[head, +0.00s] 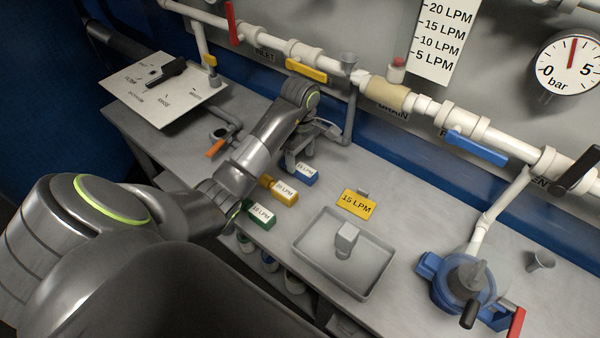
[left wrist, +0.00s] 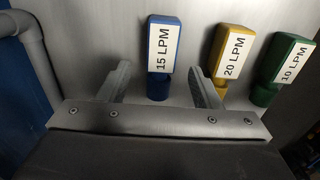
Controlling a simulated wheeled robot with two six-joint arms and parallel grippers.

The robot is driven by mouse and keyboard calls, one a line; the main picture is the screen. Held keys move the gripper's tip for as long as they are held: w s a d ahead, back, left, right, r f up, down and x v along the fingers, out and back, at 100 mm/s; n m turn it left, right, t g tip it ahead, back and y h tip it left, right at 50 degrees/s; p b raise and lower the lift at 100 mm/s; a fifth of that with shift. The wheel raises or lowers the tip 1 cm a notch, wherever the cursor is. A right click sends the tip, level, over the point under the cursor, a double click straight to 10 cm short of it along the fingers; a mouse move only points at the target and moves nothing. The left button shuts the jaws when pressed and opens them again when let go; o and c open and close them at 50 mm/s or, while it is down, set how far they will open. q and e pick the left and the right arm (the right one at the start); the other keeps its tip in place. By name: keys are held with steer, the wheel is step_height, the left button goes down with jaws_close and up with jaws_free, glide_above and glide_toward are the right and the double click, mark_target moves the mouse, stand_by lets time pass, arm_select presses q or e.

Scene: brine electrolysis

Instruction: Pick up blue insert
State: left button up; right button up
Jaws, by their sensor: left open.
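My left gripper (head: 302,160) is open just behind the blue insert. In the left wrist view its fingers (left wrist: 159,72) point at the blue insert, one finger to each side, and it looks untouched. My right gripper is out of view.
A grey tray (head: 300,246) holding a small grey block (head: 346,240) is to the right, with a yellow 15 LPM sign (head: 358,204) behind it. White pipes with valve handles run along the wall. A blue device (head: 440,288) stands at the right.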

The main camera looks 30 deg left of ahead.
mark_target(300, 166)
arm_select(q)
step_height(300, 166, down, 3)
steer(key=shift+s+r+b, duration=0.1)
steer(key=shift+b, duration=0.7)
steer(key=shift+f+p, duration=0.45)
steer(key=shift+p, duration=0.15)
steer(key=shift+f, duration=0.35)
steer(key=c, duration=1.1)
